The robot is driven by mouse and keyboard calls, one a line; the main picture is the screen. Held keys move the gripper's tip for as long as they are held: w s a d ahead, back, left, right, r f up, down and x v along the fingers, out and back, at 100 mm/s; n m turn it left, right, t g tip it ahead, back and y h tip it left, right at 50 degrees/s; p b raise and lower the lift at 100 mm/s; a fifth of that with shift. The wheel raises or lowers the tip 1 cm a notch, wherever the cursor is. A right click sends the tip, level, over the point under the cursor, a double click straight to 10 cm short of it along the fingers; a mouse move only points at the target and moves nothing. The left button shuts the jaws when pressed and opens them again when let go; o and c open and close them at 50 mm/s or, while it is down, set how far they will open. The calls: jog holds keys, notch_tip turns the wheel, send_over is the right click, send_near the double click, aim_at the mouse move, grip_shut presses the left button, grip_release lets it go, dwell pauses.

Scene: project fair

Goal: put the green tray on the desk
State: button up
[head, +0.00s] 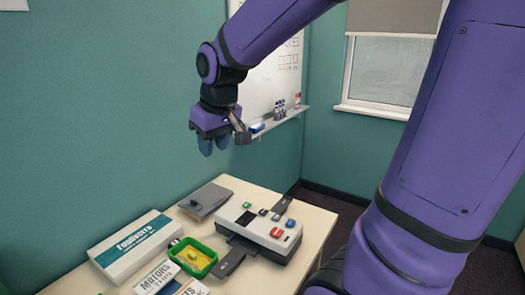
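The green tray (207,271) is a small shallow tray with something yellow in it. It appears to rest on the pale desk (318,218), near the front left, between a large white box and some books. My gripper (214,146) hangs high above the desk, well above and apart from the tray, with its blue fingertips pointing down. The two fingertips look apart and nothing shows between them.
A white-and-teal box (133,246) lies left of the tray, and books (157,278) lie in front. A white device with coloured buttons (258,229) stands to the right. A grey flat piece (205,200) lies behind. The whiteboard ledge (280,120) juts out near my gripper.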

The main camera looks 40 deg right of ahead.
jog(key=s+r+t, duration=0.1)
jog(key=s+r, duration=0.1)
jog(key=s, duration=0.6)
jog(key=s+r+m, duration=0.1)
jog(key=s, duration=0.7)
jog(key=shift+s+a+r+t, duration=0.2)
jog(key=shift+a+r+t, duration=0.05)
jog(key=shift+r+t, duration=0.15)
